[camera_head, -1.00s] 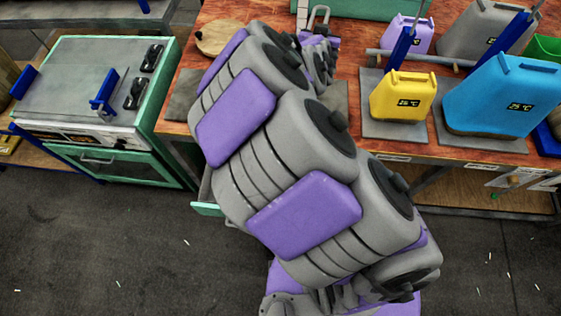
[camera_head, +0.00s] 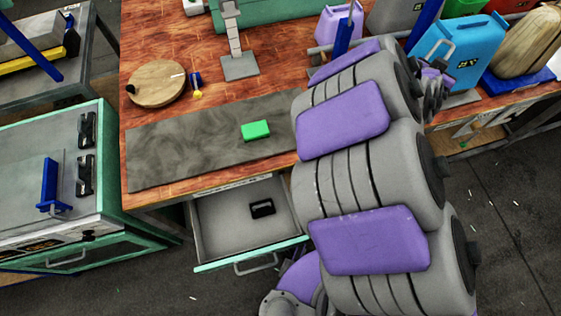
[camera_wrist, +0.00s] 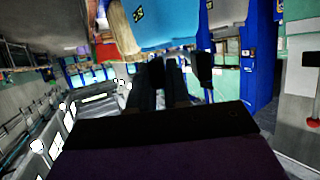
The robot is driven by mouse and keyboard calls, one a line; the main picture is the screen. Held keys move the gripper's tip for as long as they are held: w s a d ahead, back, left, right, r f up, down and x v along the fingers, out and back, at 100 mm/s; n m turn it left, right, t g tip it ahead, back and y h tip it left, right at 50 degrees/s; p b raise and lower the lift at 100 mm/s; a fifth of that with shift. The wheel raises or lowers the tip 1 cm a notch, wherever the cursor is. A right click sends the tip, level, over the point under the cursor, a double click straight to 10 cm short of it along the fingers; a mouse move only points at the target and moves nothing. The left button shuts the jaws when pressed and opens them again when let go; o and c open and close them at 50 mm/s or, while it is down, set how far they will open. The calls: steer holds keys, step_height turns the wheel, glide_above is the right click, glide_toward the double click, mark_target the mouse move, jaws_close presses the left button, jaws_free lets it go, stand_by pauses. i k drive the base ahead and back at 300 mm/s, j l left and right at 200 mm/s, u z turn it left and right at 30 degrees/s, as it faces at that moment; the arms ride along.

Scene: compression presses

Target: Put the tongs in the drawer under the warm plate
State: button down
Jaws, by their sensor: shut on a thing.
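My gripper (camera_head: 435,80) is at the right in the head view, in front of the blue jug, shut on a thin grey loop (camera_head: 441,49) that looks like the tongs. Most of the tongs is hidden or too small to make out. In the wrist view the dark fingers (camera_wrist: 174,77) show, but what they hold is unclear. An open drawer (camera_head: 222,235) sticks out under the wooden bench, below a dark grey mat (camera_head: 190,140). A small black object (camera_head: 262,208) lies in it. I cannot tell which surface is the warm plate.
A green block (camera_head: 255,130) lies on the mat. A round wooden board (camera_head: 157,83) and a grey stand (camera_head: 237,55) are behind it. A green-framed oven (camera_head: 50,170) stands left of the drawer. The blue jug (camera_head: 468,45) and other containers stand at the right.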

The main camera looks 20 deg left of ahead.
mark_target(245, 216)
steer(key=k+j+z, duration=0.7)
steer(key=z, duration=0.25)
steer(key=k+j+z, duration=0.2)
steer(key=k+z, duration=0.25)
steer(key=k+j+z, duration=0.1)
steer(key=k, duration=1.25)
